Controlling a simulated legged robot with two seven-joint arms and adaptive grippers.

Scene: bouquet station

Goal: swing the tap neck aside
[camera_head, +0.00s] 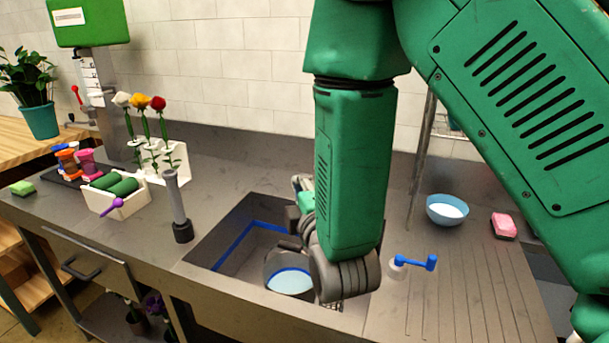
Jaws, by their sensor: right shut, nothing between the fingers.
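My right arm comes in from the upper right, and its green forearm hangs down over the sink (237,248). My right gripper (300,226) is partly hidden behind the forearm and wrist, over the back right of the sink. Its fingers are shut and empty. A pale grey metal piece (301,185), perhaps part of the tap, shows just left of the forearm at the sink's back edge. The tap neck itself is mostly hidden, and I cannot tell whether the gripper touches it. My left gripper is out of view.
A round vessel with pale blue inside (290,280) sits in the sink. A blue-handled crank (413,264), a blue bowl (447,211) and a pink sponge (504,225) are right. A grey post (176,205), white caddy (119,204) and flower stand (172,163) are left.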

